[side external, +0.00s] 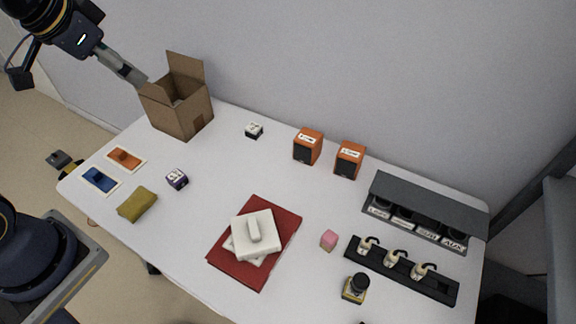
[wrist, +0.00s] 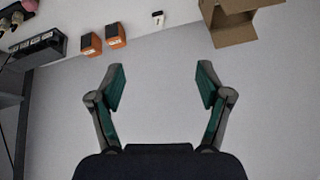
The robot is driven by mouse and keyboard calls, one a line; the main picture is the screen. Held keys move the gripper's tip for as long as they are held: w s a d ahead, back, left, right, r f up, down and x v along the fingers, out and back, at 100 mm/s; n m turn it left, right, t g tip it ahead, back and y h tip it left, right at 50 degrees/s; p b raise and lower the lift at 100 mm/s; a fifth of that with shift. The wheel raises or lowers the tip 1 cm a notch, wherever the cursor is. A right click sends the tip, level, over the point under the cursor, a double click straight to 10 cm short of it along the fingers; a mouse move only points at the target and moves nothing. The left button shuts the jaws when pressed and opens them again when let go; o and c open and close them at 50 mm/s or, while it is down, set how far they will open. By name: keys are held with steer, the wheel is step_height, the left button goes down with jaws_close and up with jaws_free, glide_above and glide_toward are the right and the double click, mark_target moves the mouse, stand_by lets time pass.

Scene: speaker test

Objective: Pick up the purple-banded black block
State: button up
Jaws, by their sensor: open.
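The purple-banded black block (side external: 177,179) sits on the white table in the side external view, just right of the olive cloth-like item. It has a light top with dark marks. I do not see it in the wrist view. My gripper (side external: 138,79) is at the upper left, raised beside the cardboard box and well away from the block. In the wrist view my gripper (wrist: 161,84) is open, with its two fingers wide apart and nothing between them.
The open cardboard box (side external: 181,111) stands near my gripper. A black-and-white block (side external: 254,130) and two orange speakers (side external: 308,146) (side external: 349,160) are at the back. The olive item (side external: 138,204), blue card (side external: 100,180) and red book (side external: 281,226) lie around the purple-banded block.

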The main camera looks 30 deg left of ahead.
steer(key=w+a+f+g, duration=0.2)
steer(key=w+a+f, duration=0.1)
steer(key=w+f, duration=0.3)
steer(key=g, duration=0.4)
glide_above(176, 176)
steer(key=shift+n+h, duration=0.3)
steer(key=shift+n, duration=0.1)
step_height(176, 176, down, 29)
steer(key=shift+a+r, duration=0.15)
step_height(176, 176, down, 6)
steer(key=shift+r, duration=0.15)
steer(key=shift+c, duration=0.2)
steer(key=c, duration=1.2)
